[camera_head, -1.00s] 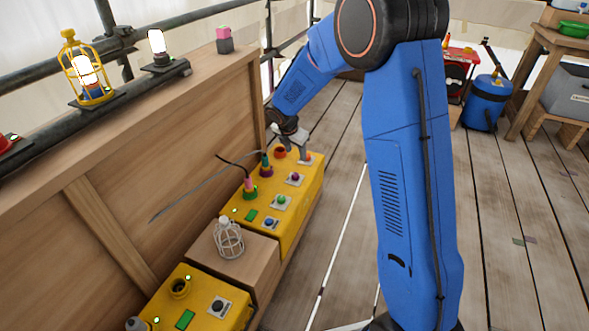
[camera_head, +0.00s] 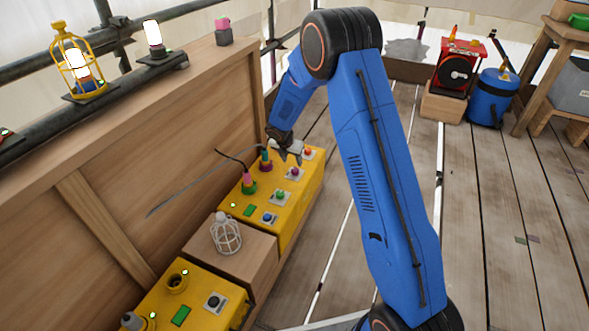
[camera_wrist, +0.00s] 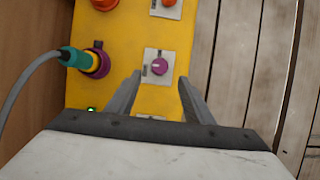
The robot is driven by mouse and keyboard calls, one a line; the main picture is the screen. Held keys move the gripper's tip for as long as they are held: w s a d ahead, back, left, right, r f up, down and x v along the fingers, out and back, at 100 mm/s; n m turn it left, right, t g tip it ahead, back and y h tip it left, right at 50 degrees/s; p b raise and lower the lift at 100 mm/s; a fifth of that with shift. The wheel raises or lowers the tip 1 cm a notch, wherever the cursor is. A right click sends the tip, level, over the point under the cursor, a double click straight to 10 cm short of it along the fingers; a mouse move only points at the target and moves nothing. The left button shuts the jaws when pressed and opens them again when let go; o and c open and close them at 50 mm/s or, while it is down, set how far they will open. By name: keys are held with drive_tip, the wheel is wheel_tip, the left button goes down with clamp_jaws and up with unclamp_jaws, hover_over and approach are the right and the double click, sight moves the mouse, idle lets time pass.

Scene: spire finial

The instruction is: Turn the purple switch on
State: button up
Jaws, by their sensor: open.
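The purple switch (camera_wrist: 159,66) is a small round knob on a white plate on the yellow box (camera_wrist: 118,25). In the wrist view it lies just beyond and between my open fingers, apart from them. It also shows small in the head view (camera_head: 295,172), just below my gripper (camera_head: 290,155). In the wrist view my gripper (camera_wrist: 160,92) is open and empty, with one finger on each side of the knob's line. Whether the knob is on or off is too small to tell.
A teal plug with a grey cable (camera_wrist: 70,58) sits in a purple socket left of the switch. An orange switch (camera_wrist: 168,3) is beyond it. Green (camera_head: 280,195) and blue (camera_head: 268,215) switches are nearer in the head view. Open plank floor lies to the right.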

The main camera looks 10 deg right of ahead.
sight(295, 169)
drive_tip(key=x, duration=0.8)
drive_tip(key=shift+f, duration=0.15)
drive_tip(key=c, duration=1)
